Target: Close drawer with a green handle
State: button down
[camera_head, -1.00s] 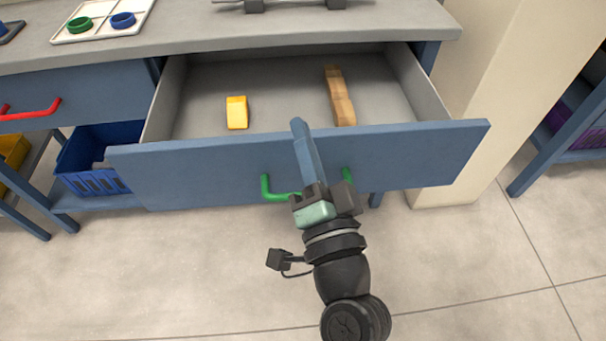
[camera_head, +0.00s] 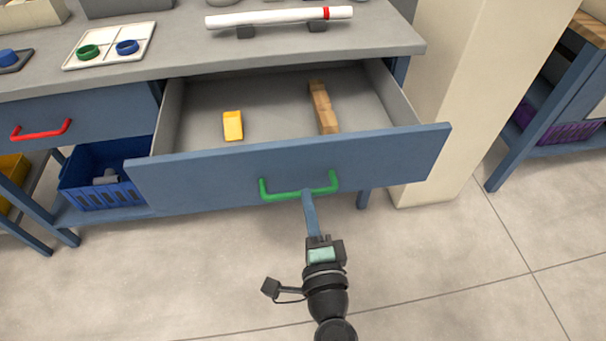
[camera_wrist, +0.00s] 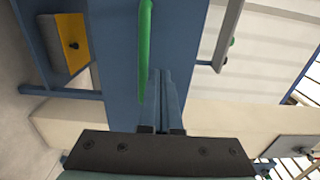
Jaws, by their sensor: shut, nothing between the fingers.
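The blue drawer (camera_head: 220,180) with the green handle (camera_head: 280,196) is pulled open under the grey worktop. Its inside shows, holding a yellow block (camera_head: 233,126) and a wooden block (camera_head: 323,108). My gripper (camera_head: 307,194) is shut and empty, its fingertips close to the handle's bar, right of the bar's middle. In the wrist view the fingers (camera_wrist: 160,74) lie side by side, right next to the green handle (camera_wrist: 146,45). I cannot tell whether they touch the handle or the drawer front.
A closed drawer with a red handle (camera_head: 40,131) is at the left, above a blue crate (camera_head: 100,180). A white tube (camera_head: 275,18) on supports and a white tray (camera_head: 110,43) with rings stand on the worktop. A beige pillar (camera_head: 435,100) is at the right. The floor in front is clear.

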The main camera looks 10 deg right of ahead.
aim_at(300, 168)
jog(key=shift+w, duration=2.75)
